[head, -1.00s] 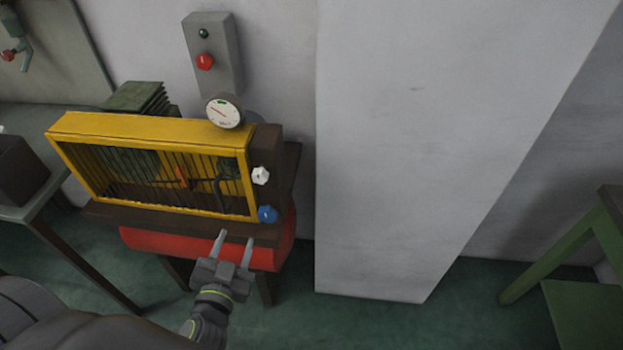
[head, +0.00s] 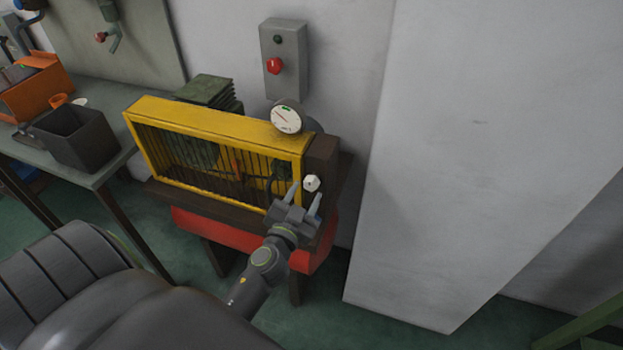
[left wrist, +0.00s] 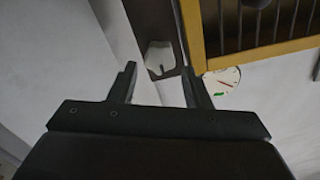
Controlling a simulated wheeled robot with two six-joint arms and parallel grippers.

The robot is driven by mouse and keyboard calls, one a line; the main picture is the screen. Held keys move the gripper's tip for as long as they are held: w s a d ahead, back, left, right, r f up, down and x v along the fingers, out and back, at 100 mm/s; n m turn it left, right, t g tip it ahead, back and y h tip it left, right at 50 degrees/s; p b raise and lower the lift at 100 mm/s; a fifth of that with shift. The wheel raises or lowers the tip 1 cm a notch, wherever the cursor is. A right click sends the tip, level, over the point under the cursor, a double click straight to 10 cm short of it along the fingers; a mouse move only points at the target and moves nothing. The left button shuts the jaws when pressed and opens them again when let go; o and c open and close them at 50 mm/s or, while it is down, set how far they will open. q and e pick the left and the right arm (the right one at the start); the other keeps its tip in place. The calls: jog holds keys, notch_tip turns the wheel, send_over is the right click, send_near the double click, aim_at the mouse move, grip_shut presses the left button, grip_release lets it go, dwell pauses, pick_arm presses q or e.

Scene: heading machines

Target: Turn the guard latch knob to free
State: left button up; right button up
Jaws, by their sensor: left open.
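A white knob (head: 312,183) sits on the dark post (head: 322,152) at the right end of the yellow barred guard (head: 215,122). It also shows in the left wrist view (left wrist: 160,57), pale and faceted, between the fingertips in the picture. My left gripper (head: 307,190) is open, with its fingertips close to the white knob. I cannot tell whether they touch it. The blue knob lower on the post is hidden behind my gripper. My right gripper is not in view.
A round gauge (head: 286,118) stands above the guard. A grey box with a red button (head: 274,66) is on the wall behind. A red part (head: 190,222) lies under the machine. A tall pale panel (head: 450,170) stands to the right. A table with a dark bin (head: 75,137) is left.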

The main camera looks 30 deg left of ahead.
aim_at(310, 186)
pick_arm(q)
jog(key=x, duration=0.5)
jog(key=shift+p, duration=0.3)
jog(key=c, duration=0.7)
